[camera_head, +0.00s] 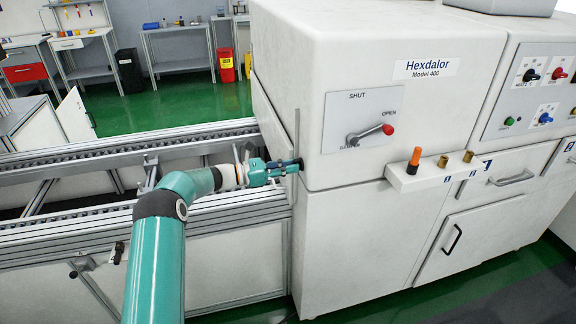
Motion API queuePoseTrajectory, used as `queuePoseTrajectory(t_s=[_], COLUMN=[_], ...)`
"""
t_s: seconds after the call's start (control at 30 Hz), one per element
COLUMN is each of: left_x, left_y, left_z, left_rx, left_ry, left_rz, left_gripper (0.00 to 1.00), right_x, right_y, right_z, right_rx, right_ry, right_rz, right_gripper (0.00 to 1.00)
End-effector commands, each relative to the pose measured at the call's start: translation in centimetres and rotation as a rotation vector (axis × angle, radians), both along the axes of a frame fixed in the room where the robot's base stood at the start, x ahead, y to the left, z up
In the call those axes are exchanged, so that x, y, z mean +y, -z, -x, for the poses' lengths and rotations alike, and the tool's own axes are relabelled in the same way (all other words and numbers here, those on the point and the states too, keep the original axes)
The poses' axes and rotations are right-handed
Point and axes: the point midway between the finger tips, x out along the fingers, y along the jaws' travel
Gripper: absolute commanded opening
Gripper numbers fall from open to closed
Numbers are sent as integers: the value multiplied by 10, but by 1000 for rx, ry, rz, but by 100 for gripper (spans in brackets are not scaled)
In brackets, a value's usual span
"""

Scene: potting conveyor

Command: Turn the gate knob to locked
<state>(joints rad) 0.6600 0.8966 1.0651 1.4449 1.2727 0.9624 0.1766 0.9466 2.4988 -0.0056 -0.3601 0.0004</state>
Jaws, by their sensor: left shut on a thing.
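My left gripper (284,169) reaches in over the conveyor to the front left edge of the white Hexdalor machine (390,70). It is shut on a small black knob (299,163) beside the upright metal gate strip (296,145). The fingers partly cover the knob, and its turned position cannot be read. My right gripper is not in view.
A panel (362,108) marked SHUT and OPEN carries a lever with a red ball end (388,129), to the right of my gripper. A small shelf (430,175) with an orange-handled item (414,160) juts out farther right. Conveyor rails (90,160) run left.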

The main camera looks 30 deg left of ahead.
Motion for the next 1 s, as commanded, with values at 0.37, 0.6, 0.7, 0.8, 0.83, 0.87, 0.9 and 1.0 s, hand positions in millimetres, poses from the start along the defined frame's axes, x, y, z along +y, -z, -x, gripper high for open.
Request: queuePoseTrajectory(t_s=[0.37, 0.6, 0.7, 0.8, 0.83, 0.87, 0.9, 1.0], left_x=[1, 1, 1, 0, 1, 1, 2, 7], left_y=[3, 2, 1, 1, 0, 0, 0, 0], left_z=[0, 0, 0, 0, 0, 0, 1, 6], left_rx=[12, 8, 7, 6, 6, 6, 6, 6], left_ry=[-2, -2, -2, -2, -2, -2, -2, -4], left_rz=[7, 6, 6, 5, 5, 5, 5, 5], left_gripper=[0, 40, 40, 40, 40, 40, 40, 40], right_x=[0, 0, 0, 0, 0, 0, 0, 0], right_y=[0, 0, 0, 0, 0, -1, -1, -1], right_z=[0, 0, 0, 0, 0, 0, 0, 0], right_rx=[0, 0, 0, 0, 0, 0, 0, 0], right_ry=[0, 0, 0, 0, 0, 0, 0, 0], right_rz=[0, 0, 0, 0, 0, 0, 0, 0], right_gripper=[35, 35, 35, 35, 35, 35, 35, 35])
